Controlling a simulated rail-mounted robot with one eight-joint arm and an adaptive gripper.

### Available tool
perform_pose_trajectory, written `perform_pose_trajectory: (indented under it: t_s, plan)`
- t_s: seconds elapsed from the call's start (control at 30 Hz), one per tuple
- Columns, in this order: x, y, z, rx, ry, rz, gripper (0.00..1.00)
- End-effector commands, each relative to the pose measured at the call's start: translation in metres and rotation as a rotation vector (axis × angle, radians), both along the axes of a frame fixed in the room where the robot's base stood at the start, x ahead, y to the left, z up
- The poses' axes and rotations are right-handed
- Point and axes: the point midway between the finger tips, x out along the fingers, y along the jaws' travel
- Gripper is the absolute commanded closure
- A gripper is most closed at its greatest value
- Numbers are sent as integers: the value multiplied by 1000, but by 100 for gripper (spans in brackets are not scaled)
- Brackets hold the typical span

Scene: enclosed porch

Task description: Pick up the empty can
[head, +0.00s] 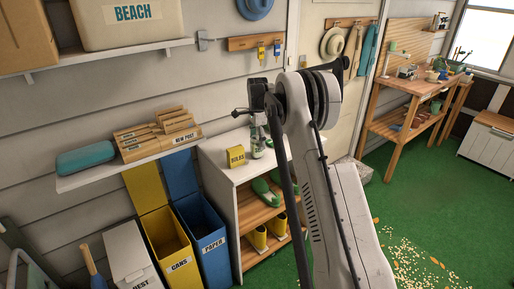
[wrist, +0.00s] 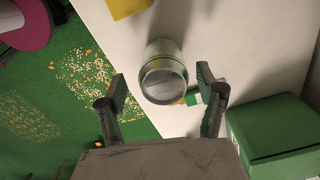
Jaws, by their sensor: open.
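The can (wrist: 163,72) stands on the white cabinet top, seen from above in the wrist view with its round, greyish end towards me. My gripper (wrist: 162,90) is open, with one finger to the left of the can and one to the right.
A yellow BULBS box (head: 236,157) stands left of the can on the white cabinet (head: 215,150). A green box (wrist: 275,135) is close on the right in the wrist view. The blue PAPER bin (head: 208,240) and yellow CANS bin (head: 168,245) stand left of the cabinet.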

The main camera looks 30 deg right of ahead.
Motion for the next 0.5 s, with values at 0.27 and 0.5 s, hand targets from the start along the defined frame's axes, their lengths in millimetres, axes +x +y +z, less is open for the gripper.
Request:
perform_pose_trajectory:
  t_s: [0.27,0.5]
  plan:
    - [4,4,-36,0,0,0,31]
    - [4,4,-42,0,0,0,31]
